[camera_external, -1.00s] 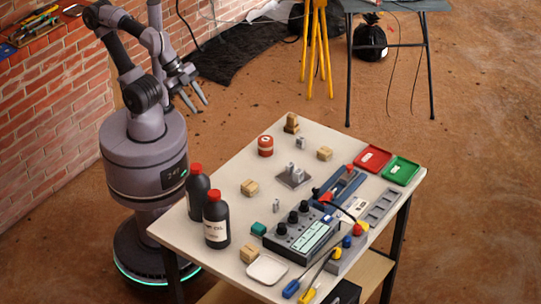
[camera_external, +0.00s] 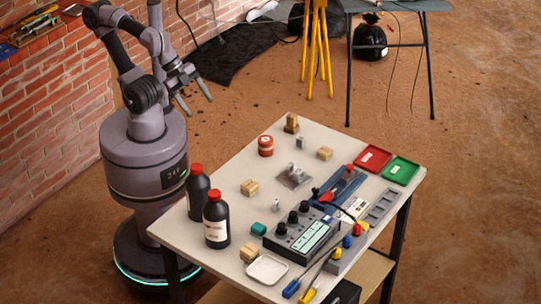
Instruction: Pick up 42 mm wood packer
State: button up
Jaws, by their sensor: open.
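Several small wooden blocks stand apart on the table: one at the far corner (camera_external: 291,123), one right of the small grey block (camera_external: 325,153), one near the middle left (camera_external: 249,188) and one by the white dish (camera_external: 249,252). I cannot tell which is the 42 mm wood packer; no size marking is readable. My gripper (camera_external: 199,106) is open and empty, with its fingers pointing down and right. It is raised beyond the table's left edge, away from all the blocks.
The table (camera_external: 222,272) holds two dark red-capped bottles (camera_external: 216,222), a red tin (camera_external: 265,146), a grey control box (camera_external: 300,238) with cables, a white dish (camera_external: 267,269), and red (camera_external: 372,158) and green (camera_external: 401,170) trays. A brick wall (camera_external: 50,110) stands behind me.

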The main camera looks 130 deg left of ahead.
jog(key=shift+r, duration=0.1)
jog(key=w+d+r+n+h+p, duration=0.1)
jog(key=w+d+r+n+p, duration=0.2)
jog(key=w+r, duration=0.25)
jog(key=n+g+h+p, duration=0.4)
jog(key=n+h+p, duration=0.3)
jog(key=n, duration=1.3)
send_over(250, 248)
jog(key=s+a, duration=0.1)
jog(key=a, duration=0.3)
jog(key=f, duration=1.9)
jog(key=shift+s+d+f, duration=0.1)
jog(key=shift+s+d, duration=0.1)
jog(key=shift+d, duration=0.05)
jog(key=b+x, duration=0.2)
jog(key=x, duration=0.4)
jog(key=shift+w+b, duration=0.15)
jog(key=shift+b, duration=0.2)
jog(key=shift+r, duration=0.3)
grip_shut()
